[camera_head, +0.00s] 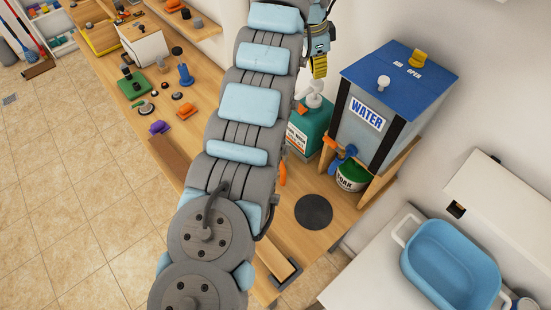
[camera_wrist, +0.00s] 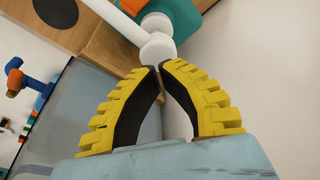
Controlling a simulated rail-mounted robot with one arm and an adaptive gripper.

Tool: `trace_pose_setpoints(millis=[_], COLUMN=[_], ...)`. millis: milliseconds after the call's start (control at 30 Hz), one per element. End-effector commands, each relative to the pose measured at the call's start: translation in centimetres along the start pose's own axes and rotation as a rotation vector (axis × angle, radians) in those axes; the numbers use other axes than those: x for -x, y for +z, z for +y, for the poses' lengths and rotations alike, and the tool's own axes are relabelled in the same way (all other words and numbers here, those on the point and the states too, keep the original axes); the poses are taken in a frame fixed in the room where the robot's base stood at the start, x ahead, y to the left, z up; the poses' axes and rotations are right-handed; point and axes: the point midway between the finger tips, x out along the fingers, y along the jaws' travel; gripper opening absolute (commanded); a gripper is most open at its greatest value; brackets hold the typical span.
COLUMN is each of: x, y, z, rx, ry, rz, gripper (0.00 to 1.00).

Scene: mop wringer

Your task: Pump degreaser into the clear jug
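The degreaser bottle (camera_head: 307,128) is a teal jug with a label, standing on the bench left of the water tank. Its white pump head (camera_head: 313,99) is on top; the wrist view shows the pump head (camera_wrist: 157,47) and its spout close up. My gripper (camera_head: 319,66) is above the pump in the head view. In the wrist view my yellow-padded fingers (camera_wrist: 159,67) meet at the tips, just by the pump head, with nothing between them. I cannot tell whether the tips touch it. I cannot make out a clear jug in either view.
The water tank (camera_head: 391,108) with a blue lid stands close right, with a blue and orange tap (camera_wrist: 36,84). A black disc (camera_head: 313,211) lies on the bench. A blue basin (camera_head: 450,265) is at the lower right.

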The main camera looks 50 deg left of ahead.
Motion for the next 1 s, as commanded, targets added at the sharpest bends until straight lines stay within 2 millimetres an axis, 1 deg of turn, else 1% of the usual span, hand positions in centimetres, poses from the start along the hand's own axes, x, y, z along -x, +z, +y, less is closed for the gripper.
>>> trace_pose_setpoints(millis=[1000], x=[-3.0], y=[0.6], z=[0.0], rx=[-0.001], ry=[0.0], rz=[0.0], gripper=[0.0])
